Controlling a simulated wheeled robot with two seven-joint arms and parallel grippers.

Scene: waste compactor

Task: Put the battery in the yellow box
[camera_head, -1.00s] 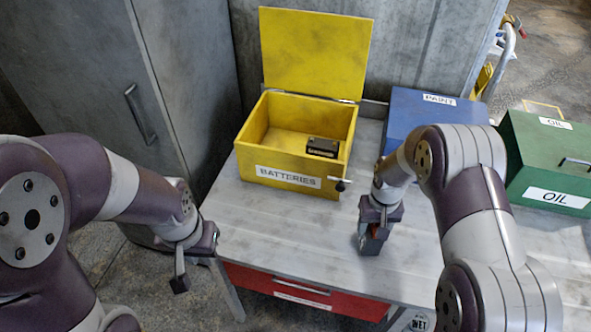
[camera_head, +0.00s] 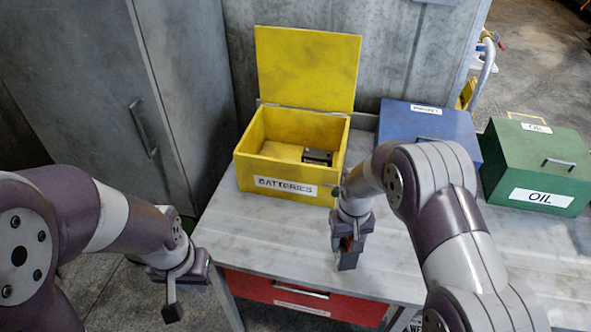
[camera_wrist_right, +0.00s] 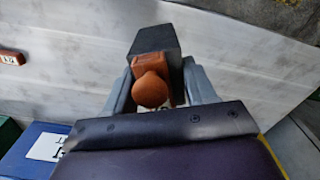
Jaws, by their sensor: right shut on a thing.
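The open yellow box (camera_head: 252,165), labelled BATTERIES, stands on the table with its lid up. A dark battery (camera_head: 318,157) lies inside it at the right. My right gripper (camera_head: 346,250) is in front of the box, to its right, above the table. It is shut on a battery (camera_wrist_right: 155,42), a dark block with an orange-brown end and round knob, seen between the fingers in the right wrist view. The gap between this block and the tabletop cannot be judged. My left gripper (camera_head: 172,300) hangs beyond the table's left edge; its finger opening does not show.
A blue box (camera_head: 428,125) and a green OIL box (camera_head: 535,165) stand right of the yellow box, both closed. A red drawer (camera_head: 300,300) is under the table front. A small red-brown labelled thing (camera_wrist_right: 12,57) shows in the right wrist view. The front tabletop is mostly clear.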

